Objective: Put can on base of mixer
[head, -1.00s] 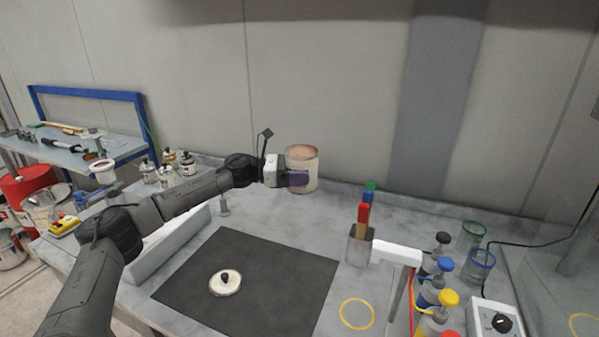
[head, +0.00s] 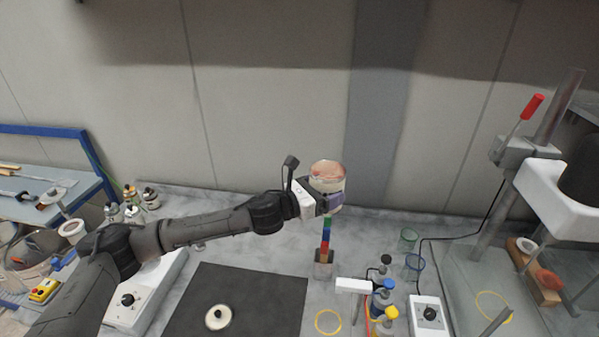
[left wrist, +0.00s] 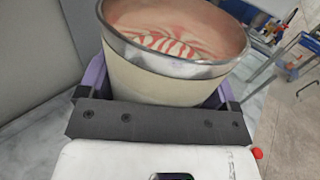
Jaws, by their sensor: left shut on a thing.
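The can (head: 327,174) is an open cream-coloured can with pinkish-red streaked contents, held upright above the back of the table. My left gripper (head: 326,203) is shut on the can's side. In the left wrist view the can (left wrist: 160,80) fills the space between the purple fingers. The mixer (head: 535,150) stands at the right, with a red-handled lever, a metal post and a white head. Its base (head: 455,290) is a flat plate with a yellow ring (head: 493,306) on it. The can is left of the mixer and apart from it. My right gripper is not in view.
A holder with coloured-handled tools (head: 324,262) stands below the can. Bottles with coloured caps (head: 385,300), glasses (head: 410,240) and a control box with a knob (head: 428,314) lie between can and mixer. A black mat (head: 265,295) bears a lid (head: 218,317).

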